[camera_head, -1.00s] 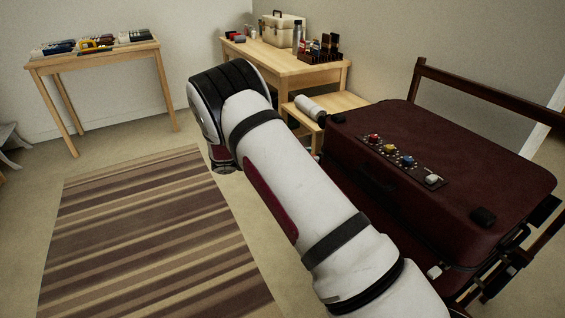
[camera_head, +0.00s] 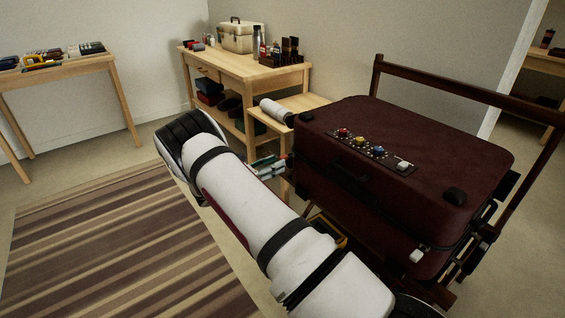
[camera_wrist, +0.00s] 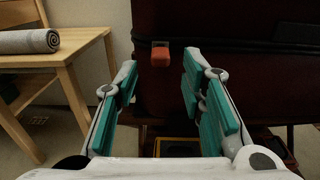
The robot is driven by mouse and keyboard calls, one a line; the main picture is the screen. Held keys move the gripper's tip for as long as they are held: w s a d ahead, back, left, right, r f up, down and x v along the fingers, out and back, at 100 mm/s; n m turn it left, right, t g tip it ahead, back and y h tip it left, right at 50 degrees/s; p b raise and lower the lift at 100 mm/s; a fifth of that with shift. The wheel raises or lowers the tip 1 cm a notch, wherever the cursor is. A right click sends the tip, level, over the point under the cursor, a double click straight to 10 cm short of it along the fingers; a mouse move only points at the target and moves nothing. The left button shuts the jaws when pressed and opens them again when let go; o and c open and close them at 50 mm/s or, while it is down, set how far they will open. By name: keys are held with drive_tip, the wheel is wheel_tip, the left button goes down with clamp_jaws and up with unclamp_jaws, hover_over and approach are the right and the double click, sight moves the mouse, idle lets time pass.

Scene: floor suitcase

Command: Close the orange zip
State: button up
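A dark red suitcase (camera_head: 440,150) lies on a wooden rack, its lid down. In the wrist view its side wall (camera_wrist: 225,90) fills the upper middle and right. An orange zip pull (camera_wrist: 160,56) hangs from a dark seam there, ahead of my gripper (camera_wrist: 160,62) and between its two finger lines. My gripper is open, with teal pads and nothing between them; whether the pull lies within their depth is unclear. In the head view my gripper (camera_head: 268,166) is beside the suitcase's left end. The orange pull is not visible in the head view.
A low wooden table (camera_head: 305,101) with a rolled grey towel (camera_head: 276,112) stands close by my gripper. A workbench (camera_head: 240,66) with a case and bottles is behind. The suitcase lid carries coloured knobs. A striped rug (camera_head: 120,250) covers open floor at left.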

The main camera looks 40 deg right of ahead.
sight(287, 156)
drive_tip(key=shift+d+b, duration=0.35)
drive_tip(key=shift+d, duration=1.85)
clamp_jaws()
